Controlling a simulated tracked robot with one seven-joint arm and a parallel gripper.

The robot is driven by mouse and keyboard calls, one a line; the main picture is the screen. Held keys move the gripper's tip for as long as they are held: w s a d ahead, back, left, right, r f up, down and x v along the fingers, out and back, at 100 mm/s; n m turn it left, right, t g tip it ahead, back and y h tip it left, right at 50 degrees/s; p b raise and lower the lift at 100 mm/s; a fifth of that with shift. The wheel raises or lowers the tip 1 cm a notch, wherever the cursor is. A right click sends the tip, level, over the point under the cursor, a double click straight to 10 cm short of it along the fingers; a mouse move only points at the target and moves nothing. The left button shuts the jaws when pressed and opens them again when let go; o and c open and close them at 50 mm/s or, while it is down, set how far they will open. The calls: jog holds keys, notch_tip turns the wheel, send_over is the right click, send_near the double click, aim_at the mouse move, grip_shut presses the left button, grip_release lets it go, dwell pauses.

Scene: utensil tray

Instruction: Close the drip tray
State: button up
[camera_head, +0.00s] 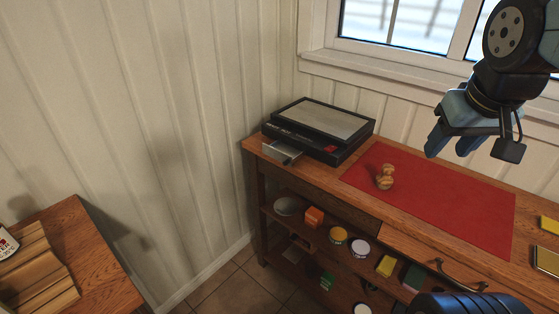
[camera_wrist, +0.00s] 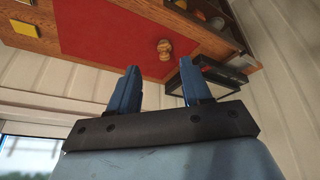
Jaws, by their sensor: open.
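The drip tray (camera_head: 281,152) is a small grey metallic drawer that sticks out of the front left side of a black flat-topped appliance (camera_head: 318,128). The appliance stands at the left end of a wooden counter; it also shows in the wrist view (camera_wrist: 215,78), partly behind my finger. My gripper (camera_head: 452,146) has blue fingers, is open and empty, and hangs above the right part of the counter, well to the right of the appliance. Its fingers also show apart in the wrist view (camera_wrist: 158,80).
A red mat (camera_head: 430,195) covers the middle of the counter, with a small wooden figure (camera_head: 385,178) on it near the appliance. Yellow items lie at the right end. Shelves below hold several jars and boxes. A wall and window stand behind; a wooden table (camera_head: 95,265) is at left.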

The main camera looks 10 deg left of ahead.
jog(key=w+f+n+g+h, duration=0.1)
jog(key=w+a+f+n+g, duration=0.1)
jog(key=w+n, duration=0.1)
jog(key=w+a+f+n+g+h, duration=0.1)
jog(key=shift+w+a+f+n+h, duration=0.15)
jog(key=shift+w+f+n+h, duration=0.15)
jog(key=shift+w, duration=0.1)
grip_shut()
jog(key=w+a+f+n+t+h, duration=0.1)
jog(key=w+a+f+n+h, duration=0.8)
jog(key=a, duration=0.4)
jog(key=a+f+n+t+y, duration=0.1)
jog(key=a+f+n+t, duration=0.6)
jog(key=a, duration=0.5)
jog(key=a+f+n+t+y, duration=0.1)
jog(key=a+f+n+t, duration=0.55)
jog(key=a, duration=0.65)
jog(key=w+d+f+n+g, duration=0.1)
jog(key=w+d, duration=0.7)
jog(key=w, duration=0.2)
jog(key=shift+w+f, duration=0.35)
jog(key=shift+w, duration=0.05)
